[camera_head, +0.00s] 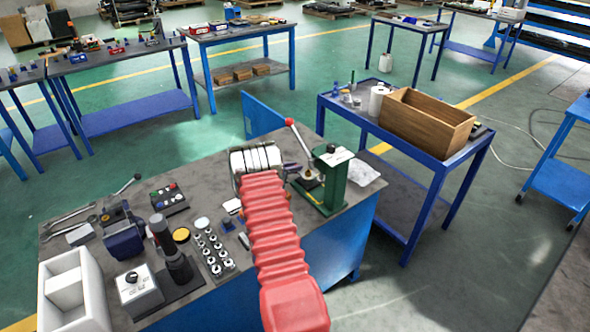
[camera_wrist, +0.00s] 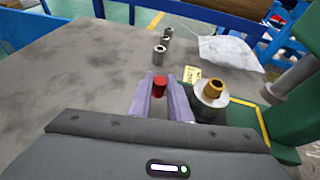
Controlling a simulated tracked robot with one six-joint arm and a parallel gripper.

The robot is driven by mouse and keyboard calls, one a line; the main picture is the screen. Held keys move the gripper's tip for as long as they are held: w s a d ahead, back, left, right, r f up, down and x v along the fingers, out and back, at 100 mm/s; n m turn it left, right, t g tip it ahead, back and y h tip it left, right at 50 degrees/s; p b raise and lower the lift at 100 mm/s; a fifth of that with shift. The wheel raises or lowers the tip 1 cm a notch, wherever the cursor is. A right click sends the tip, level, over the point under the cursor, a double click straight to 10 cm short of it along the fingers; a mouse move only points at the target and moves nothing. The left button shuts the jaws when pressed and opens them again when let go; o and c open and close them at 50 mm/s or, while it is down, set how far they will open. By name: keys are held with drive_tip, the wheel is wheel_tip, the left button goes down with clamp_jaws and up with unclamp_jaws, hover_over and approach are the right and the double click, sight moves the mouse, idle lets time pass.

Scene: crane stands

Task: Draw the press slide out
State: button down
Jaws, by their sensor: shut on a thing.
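The green press (camera_head: 334,182) stands at the right end of the workbench, with a red-knobbed lever (camera_head: 290,123) beside it. My gripper (camera_wrist: 160,84) is shut on a small red knob (camera_wrist: 160,90), which shows between its two pale fingers. Just right of the fingers in the wrist view, a brass piece (camera_wrist: 214,89) stands upright in a pale ring on a dark round base. The press slide is not clearly distinguishable, and I cannot see how the knob joins it.
Metal sleeves (camera_wrist: 160,52) stand on the bench beyond my gripper. A clear plastic bag (camera_wrist: 226,52) lies behind the press. Tools and a socket tray (camera_head: 214,252) fill the bench's left part. A wooden box (camera_head: 427,123) sits on the neighbouring table.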

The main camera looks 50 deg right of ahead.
drive_tip(key=shift+w+r, duration=0.2)
drive_tip(key=shift+w, duration=0.35)
drive_tip(key=c, duration=1.7)
unclamp_jaws()
drive_tip(key=shift+o, duration=0.3)
drive_tip(key=shift+s+f, duration=0.1)
drive_tip(key=shift+a, duration=0.1)
drive_tip(key=v, duration=1.3)
drive_tip(key=shift+a, duration=0.3)
